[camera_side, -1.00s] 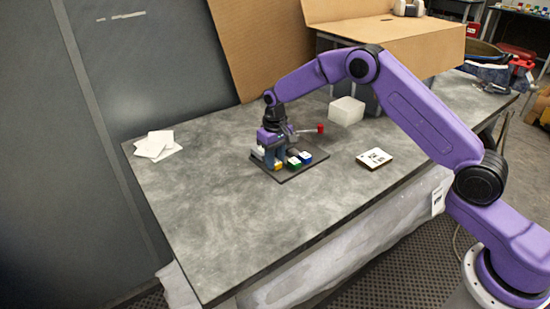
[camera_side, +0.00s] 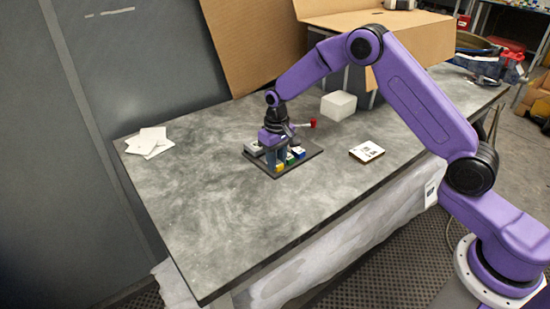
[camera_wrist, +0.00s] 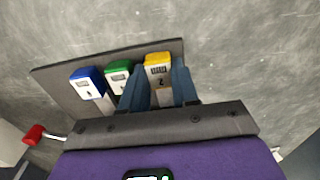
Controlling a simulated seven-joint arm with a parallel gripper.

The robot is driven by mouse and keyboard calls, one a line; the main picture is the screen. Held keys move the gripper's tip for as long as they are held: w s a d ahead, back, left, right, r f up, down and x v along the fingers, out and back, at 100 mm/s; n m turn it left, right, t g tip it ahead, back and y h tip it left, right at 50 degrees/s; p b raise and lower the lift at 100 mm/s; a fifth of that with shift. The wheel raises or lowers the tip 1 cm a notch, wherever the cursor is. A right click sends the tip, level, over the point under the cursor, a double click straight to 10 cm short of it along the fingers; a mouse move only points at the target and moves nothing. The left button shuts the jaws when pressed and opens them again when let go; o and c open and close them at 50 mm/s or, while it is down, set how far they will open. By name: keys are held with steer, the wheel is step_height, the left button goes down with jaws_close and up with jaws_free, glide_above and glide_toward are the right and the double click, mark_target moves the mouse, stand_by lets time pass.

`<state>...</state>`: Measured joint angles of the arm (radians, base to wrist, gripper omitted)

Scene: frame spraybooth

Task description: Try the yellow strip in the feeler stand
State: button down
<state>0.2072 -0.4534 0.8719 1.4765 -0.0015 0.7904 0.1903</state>
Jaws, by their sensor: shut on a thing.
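The yellow strip (camera_wrist: 158,62) has a yellow-topped white head marked "2" in the wrist view; its yellow end also shows in the side view (camera_side: 279,167). My gripper (camera_wrist: 160,78) has one finger on each side of it and is shut on it. The feeler stand (camera_side: 312,157) is a dark flat plate on the table. A green strip (camera_wrist: 118,72) and a blue strip (camera_wrist: 87,82) stand in a row to the left in the wrist view. My fingers and palm hide the yellow strip's lower part, so I cannot tell whether it is seated or raised.
A red-knobbed lever (camera_side: 313,123) sticks out behind my gripper. A grey block (camera_side: 253,148) is at the plate's left. A white block (camera_side: 338,105), a printed card (camera_side: 367,151) and white sheets (camera_side: 149,141) lie around. The front left of the table is clear.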

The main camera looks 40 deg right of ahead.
steer(key=c, duration=1.1)
jaws_free()
step_height(320, 180, up, 18)
steer(key=shift+f, duration=0.25)
steer(key=s+a+r+n, duration=0.1)
steer(key=s+a+n, duration=0.15)
steer(key=s, duration=0.75)
steer(key=s+a+r+n, duration=0.1)
steer(key=s+a+n, duration=0.15)
steer(key=s, duration=0.65)
steer(key=s+d+f+n, duration=0.1)
steer(key=s+d+n, duration=0.1)
steer(key=s, duration=0.5)
steer(key=s+d+f+n, duration=0.2)
steer(key=s+d, duration=0.1)
steer(key=s, duration=0.4)
steer(key=s+d+f+n, duration=0.1)
steer(key=s+d+n, duration=0.2)
steer(key=s, duration=0.4)
steer(key=shift+s+f, duration=0.15)
steer(key=shift+s, duration=0.1)
